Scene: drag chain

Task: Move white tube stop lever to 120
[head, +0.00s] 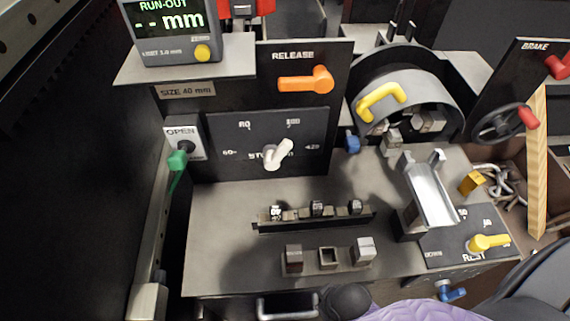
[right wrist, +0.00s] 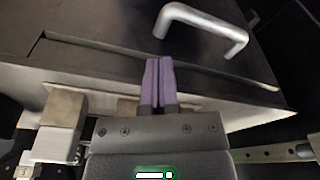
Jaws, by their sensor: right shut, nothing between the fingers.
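The white tube stop lever (head: 279,152) is on a dark dial panel (head: 230,160) at the middle left of the head view. Its handle tilts up and to the right from its pivot. The dial marks are small; one at the left reads 60, one at the upper right looks like 100, and the one at the right edge looks like 120. The handle points between those last two. My right gripper (head: 345,298) seems to be at the bottom edge of the head view, well below the lever. In the right wrist view its purple fingers (right wrist: 158,75) are together and empty. My left gripper is not visible.
An orange release lever (head: 305,80) is above the dial. A green lever (head: 177,160) is at its left. A row of small blocks (head: 315,212) stands on the bench below. A metal bar handle (right wrist: 205,28) is just beyond my right fingers.

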